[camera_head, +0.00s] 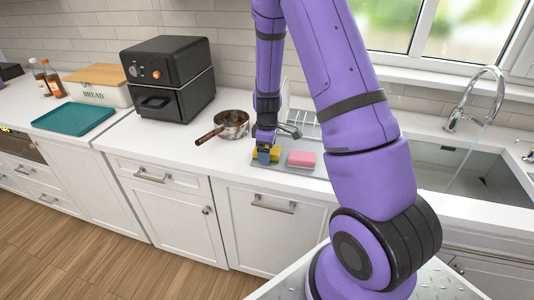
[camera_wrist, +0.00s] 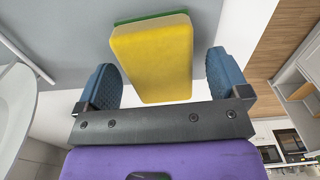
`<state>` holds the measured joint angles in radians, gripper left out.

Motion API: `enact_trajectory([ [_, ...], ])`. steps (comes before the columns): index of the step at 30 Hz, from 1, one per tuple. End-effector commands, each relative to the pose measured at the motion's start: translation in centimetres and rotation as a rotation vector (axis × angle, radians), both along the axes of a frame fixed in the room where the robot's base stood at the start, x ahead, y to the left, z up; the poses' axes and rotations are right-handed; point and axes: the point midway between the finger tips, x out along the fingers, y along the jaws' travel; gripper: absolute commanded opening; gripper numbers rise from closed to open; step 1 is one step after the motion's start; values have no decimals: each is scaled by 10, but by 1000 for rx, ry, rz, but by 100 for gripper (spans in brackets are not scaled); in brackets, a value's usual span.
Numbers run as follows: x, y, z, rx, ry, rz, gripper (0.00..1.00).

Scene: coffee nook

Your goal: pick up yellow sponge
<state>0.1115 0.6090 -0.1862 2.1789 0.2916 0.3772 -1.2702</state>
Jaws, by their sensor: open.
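The yellow sponge (camera_wrist: 152,62) has a green layer on its far side in the wrist view. It lies between my two blue fingers, with a visible gap on each side. My gripper (camera_wrist: 165,80) is open around it. In the head view the yellow sponge (camera_head: 274,153) shows at the left part of the grey tray (camera_head: 299,169), partly hidden by my gripper (camera_head: 264,153). My gripper points down over it.
A pink sponge (camera_head: 302,158) lies close on the right, with a white dish rack (camera_head: 303,122) behind. A copper-coloured pan (camera_head: 232,124) stands to the left. A black oven appliance (camera_head: 168,78) is farther left. The sink (camera_head: 480,170) with a running tap is on the right.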

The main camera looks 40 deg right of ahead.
Motion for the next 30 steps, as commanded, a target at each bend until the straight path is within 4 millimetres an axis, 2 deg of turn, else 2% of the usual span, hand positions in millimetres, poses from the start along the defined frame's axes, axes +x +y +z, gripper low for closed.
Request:
enact_trajectory([
  [3, 0, 0, -6, 0, 0, -2, 94],
  [10, 0, 0, -6, 0, -1, -1, 91],
  [15, 0, 0, -6, 0, -1, -1, 52],
  [17, 0, 0, -6, 0, -1, -1, 41],
  [30, 2, 0, -1, 0, -3, 0, 41],
])
